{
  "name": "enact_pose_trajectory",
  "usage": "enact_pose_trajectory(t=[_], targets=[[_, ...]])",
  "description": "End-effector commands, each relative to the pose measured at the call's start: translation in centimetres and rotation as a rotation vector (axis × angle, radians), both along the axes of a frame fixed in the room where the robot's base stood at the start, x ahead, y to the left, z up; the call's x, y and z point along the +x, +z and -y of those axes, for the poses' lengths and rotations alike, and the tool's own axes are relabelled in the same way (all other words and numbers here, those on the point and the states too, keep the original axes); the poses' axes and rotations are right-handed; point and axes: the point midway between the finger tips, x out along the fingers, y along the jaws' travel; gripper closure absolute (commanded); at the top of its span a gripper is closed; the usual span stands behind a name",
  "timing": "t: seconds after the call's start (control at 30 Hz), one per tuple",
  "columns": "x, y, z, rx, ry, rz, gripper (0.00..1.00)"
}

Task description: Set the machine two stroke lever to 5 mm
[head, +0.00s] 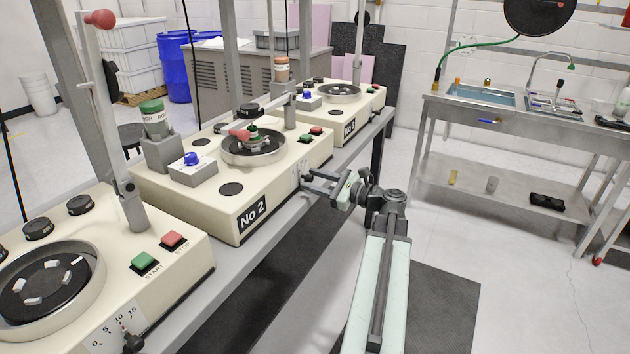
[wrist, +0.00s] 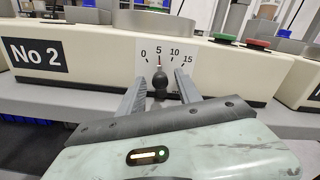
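Machine two (head: 280,175), a cream box labelled No 2, stands mid-bench; its front also shows in the wrist view (wrist: 90,55). Its white stroke scale (wrist: 148,52) reads 0, 5, 10, 15. The black stroke lever (wrist: 159,83) sits below the scale, nearly upright, its tip pointing about at the 5. My gripper (wrist: 161,76) is open, one finger on each side of the lever, with visible gaps between.
Green and red buttons (wrist: 241,42) are on machine two's top, right of the scale. Another machine (head: 110,265) with its own scale stands nearer at left, and a third (head: 350,98) farther back. A steel sink table (head: 500,120) is at right. The floor between is open.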

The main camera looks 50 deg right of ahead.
Motion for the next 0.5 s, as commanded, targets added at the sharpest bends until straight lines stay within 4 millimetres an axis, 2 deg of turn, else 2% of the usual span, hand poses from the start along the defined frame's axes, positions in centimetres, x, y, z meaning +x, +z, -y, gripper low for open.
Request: enact_pose_trajectory(t=[0.3,0.37,0.5], targets=[[-0.4,0.0,0.1,0.001,-0.002,0.0,0.59],[-1.1,0.0,0.3,0.001,-0.003,0.0,0.59],[-3.8,0.0,1.1,0.001,-0.005,0.0,0.59]])
